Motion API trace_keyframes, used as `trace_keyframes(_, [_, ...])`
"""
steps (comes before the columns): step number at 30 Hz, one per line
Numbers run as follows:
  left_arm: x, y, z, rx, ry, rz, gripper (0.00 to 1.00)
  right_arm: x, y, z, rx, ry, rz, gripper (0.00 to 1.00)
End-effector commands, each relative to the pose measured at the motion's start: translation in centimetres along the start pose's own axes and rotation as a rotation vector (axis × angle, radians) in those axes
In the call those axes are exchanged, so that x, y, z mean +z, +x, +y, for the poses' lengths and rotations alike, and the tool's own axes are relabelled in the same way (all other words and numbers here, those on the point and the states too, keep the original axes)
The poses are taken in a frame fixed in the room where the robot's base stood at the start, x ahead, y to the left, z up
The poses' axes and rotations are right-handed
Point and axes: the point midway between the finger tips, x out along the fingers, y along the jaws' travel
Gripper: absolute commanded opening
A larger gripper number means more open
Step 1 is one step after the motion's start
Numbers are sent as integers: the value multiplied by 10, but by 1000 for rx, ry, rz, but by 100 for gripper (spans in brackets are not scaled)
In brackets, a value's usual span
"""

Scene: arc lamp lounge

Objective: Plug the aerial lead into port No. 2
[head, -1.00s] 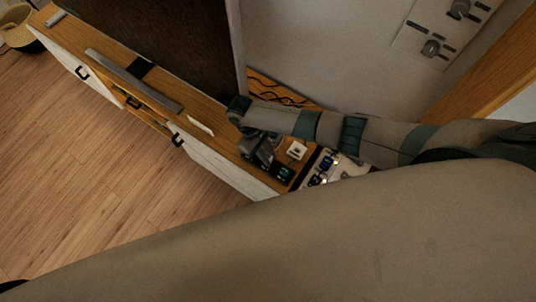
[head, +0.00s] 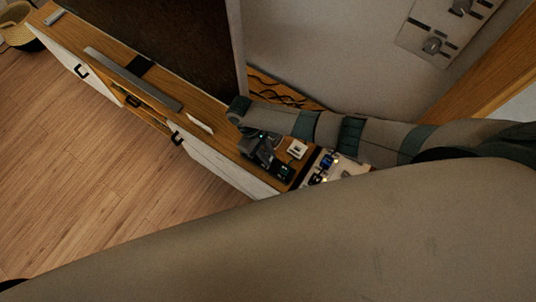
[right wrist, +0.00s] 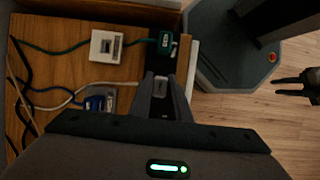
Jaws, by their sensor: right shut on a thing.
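My right gripper (right wrist: 160,88) is shut on a small dark grey plug (right wrist: 160,87) above the cabinet's front edge. A pale lead (right wrist: 122,83) runs left from near the plug across the wood. In the head view the right gripper (head: 268,156) is beside a small white box (head: 297,149), and its fingertips are hard to make out. The white box, with a dark square on its face, also shows in the right wrist view (right wrist: 105,46). No port number is readable. My left gripper (right wrist: 287,87) shows dark at the right edge of the right wrist view, its two prongs apart.
A dark green plug block (right wrist: 165,43) on a green cable sits near the edge. A blue connector (right wrist: 97,103) lies left of the gripper. A pale panel (head: 345,173) with connectors is at the right. Loose black cables (right wrist: 22,105) lie at the back. The floor (head: 120,200) is clear.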

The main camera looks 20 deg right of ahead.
Motion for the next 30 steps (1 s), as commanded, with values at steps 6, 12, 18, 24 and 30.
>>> trace_keyframes(6, [0, 3, 0, 0, 0, 0, 31, -2, 5, 0, 0, 0, -1, 0])
trace_keyframes(12, [0, 5, 0, 0, 0, 0, 31, -3, 9, 0, 0, 0, -1, 0])
trace_keyframes(18, [1, 7, 0, 0, 0, 0, 31, -5, 13, 0, -1, 0, -1, 0])
trace_keyframes(24, [1, 10, 0, 0, 0, 0, 31, -7, 16, 0, -1, 0, -1, 0])
trace_keyframes(30, [1, 10, 0, 0, 0, 0, 31, -7, 18, 0, -1, 0, 0, 28])
